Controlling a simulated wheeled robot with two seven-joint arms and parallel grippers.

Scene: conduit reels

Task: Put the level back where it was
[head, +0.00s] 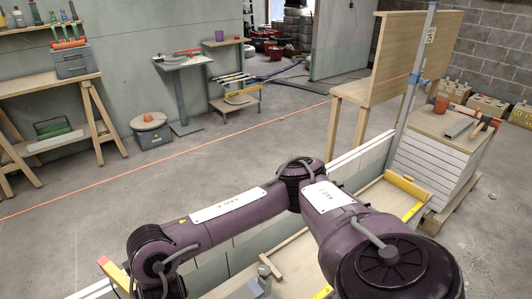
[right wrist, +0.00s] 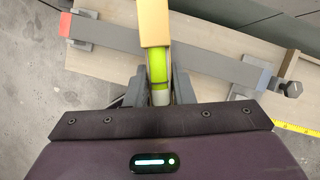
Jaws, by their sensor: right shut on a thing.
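The level (right wrist: 158,65) shows in the right wrist view as a narrow upright piece, tan-yellow at the top with a bright green part below. My right gripper (right wrist: 158,92) is shut on it, with a dark finger on each side. The level's lower end is hidden behind the gripper body. In the head view my right arm reaches to the lower left and its gripper is out of frame. A yellow piece with an orange end (head: 116,273) shows beside that wrist; I cannot tell if it is the level. My left gripper is not in view.
Below the held level, a grey bar (right wrist: 220,66) with an orange end lies across a wooden board (right wrist: 110,68). A yellow measuring strip (right wrist: 298,129) lies to the right. A yellow bar (head: 408,186) lies near the stacked boards (head: 425,168). The floor beyond is mostly open.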

